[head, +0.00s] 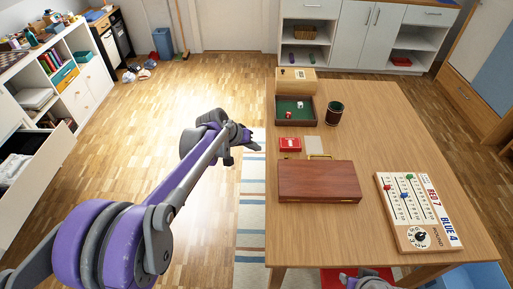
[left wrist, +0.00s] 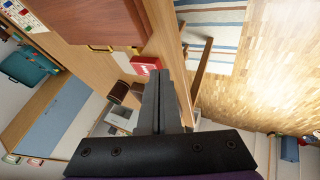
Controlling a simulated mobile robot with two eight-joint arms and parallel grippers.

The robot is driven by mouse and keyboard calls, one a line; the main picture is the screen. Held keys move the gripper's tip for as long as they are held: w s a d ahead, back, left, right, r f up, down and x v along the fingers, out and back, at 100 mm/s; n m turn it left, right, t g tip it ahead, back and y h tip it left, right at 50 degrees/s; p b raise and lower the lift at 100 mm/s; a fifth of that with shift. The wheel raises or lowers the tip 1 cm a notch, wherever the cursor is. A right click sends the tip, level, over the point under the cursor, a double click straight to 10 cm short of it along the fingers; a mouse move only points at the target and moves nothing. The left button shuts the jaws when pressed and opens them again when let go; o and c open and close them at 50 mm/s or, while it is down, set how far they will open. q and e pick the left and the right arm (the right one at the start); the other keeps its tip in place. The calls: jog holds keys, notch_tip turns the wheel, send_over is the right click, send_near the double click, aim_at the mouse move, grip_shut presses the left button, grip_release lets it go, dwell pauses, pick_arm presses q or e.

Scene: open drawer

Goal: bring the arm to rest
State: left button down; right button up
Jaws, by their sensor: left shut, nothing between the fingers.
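My left arm, purple and grey, reaches from the lower left over the floor in the head view. Its gripper (head: 252,140) is beside the wooden table's left edge, apart from the things on it. In the left wrist view the dark fingers (left wrist: 164,82) are together with nothing between them. A small purple and grey part of my right arm (head: 366,281) shows at the bottom edge by the table's front; its fingers cannot be made out. The white drawer (head: 38,178) at the far left stands open with dark cloth in it.
The table (head: 400,130) bears a brown box (head: 319,181), a scoreboard (head: 415,210), a green-lined dice tray (head: 294,110), a dark cup (head: 334,114) and a red card box (head: 290,144). A striped rug (head: 251,210) lies along its left side. Floor between drawer and rug is clear.

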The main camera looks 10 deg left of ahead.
dwell(0.3)
pick_arm(q)
jog(key=s+r+y+p, duration=0.1)
jog(key=s+r+p, duration=0.15)
jog(key=s, duration=0.55)
jog(key=s+r+y+p, duration=0.1)
jog(key=s+r, duration=0.3)
jog(key=s, duration=0.3)
jog(key=s+a+f+y+p, duration=0.1)
jog(key=s, duration=0.8)
jog(key=s+a+m+y+p, duration=0.1)
jog(key=s+a+p, duration=0.1)
jog(key=s, duration=0.7)
jog(key=shift+f+y, duration=0.4)
